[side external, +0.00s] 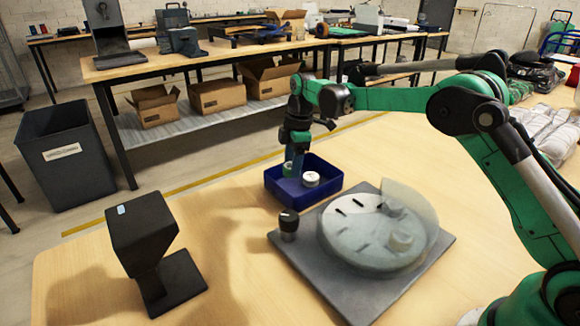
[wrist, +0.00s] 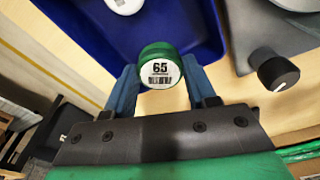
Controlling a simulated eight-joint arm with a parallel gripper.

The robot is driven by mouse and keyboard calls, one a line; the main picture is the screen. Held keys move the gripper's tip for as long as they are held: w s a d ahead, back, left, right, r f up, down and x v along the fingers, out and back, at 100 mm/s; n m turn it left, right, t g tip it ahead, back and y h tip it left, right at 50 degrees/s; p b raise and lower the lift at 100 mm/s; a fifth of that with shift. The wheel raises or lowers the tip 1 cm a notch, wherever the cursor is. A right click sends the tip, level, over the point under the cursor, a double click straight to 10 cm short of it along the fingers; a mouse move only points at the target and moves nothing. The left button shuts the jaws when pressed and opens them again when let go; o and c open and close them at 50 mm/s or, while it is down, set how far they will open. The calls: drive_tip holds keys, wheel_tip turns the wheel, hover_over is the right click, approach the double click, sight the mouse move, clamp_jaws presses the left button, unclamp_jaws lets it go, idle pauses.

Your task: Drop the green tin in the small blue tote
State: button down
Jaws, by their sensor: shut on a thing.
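The green tin (wrist: 160,68) has a white top label reading 65 with a barcode. My gripper (wrist: 158,82) is shut on it, with one blue finger on each side. In the side external view my gripper (side external: 291,168) points down at the left part of the small blue tote (side external: 328,195), and the green tin (side external: 288,168) shows at its fingertips. In the wrist view the tin overlaps the near edge of the blue tote (wrist: 180,20). I cannot tell its exact height over the tote. A white-topped tin (side external: 311,179) is inside the tote.
A grey plate with a round slotted dial (side external: 370,230) and a black knob (side external: 289,222) stands right in front of the tote. A black angular stand (side external: 145,240) is at the left. Bare wooden table (side external: 235,225) lies between.

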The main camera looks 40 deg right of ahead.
idle(0.3)
drive_tip(key=shift+c, duration=1)
unclamp_jaws()
drive_tip(key=shift+r, duration=0.1)
drive_tip(key=shift+s+d+r, duration=0.1)
drive_tip(key=shift+d+r, duration=0.1)
drive_tip(key=shift+r, duration=1.2)
drive_tip(key=shift+d+r, duration=0.15)
drive_tip(key=shift+r, duration=1.2)
